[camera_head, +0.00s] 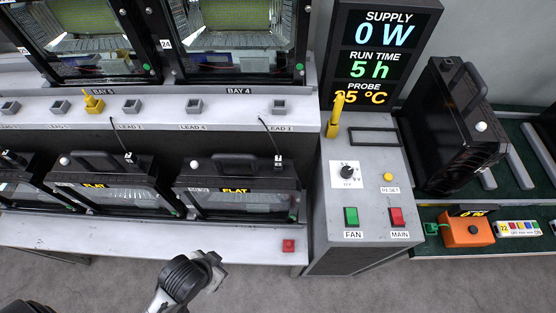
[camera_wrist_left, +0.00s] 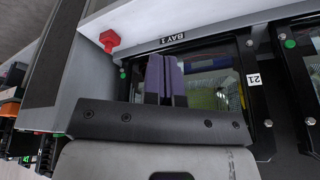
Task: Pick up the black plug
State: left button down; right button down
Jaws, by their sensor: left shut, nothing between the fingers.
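Thin black leads hang from the upper shelf. A small dark plug with a white mark (camera_head: 278,160) ends the right lead, above the right lower floodlight housing. A similar one (camera_head: 128,157) ends the lead further left. Both are too small to tell in detail. My left gripper (camera_head: 216,268) is low in the head view, in front of the lower shelf and well apart from both plugs. In the left wrist view its purple fingers (camera_wrist_left: 166,78) are shut and empty, pointing towards a housing window. No plug can be made out there. My right gripper is not in view.
Floodlight housings (camera_head: 236,187) line the lower shelf; more stand above. A yellow plug (camera_head: 93,103) sits on the upper shelf. A red button (camera_head: 288,245) is on the shelf's right end. The control console (camera_head: 335,235) stands right of it, with a black housing (camera_head: 455,130) beyond.

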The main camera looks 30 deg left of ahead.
pick_arm(q)
jog(key=c, duration=1.8)
grip_release()
jog(key=shift+d, duration=0.1)
jog(key=shift+c, duration=0.2)
jog(key=o, duration=0.3)
jog(key=shift+d, duration=0.1)
jog(key=o, duration=0.6)
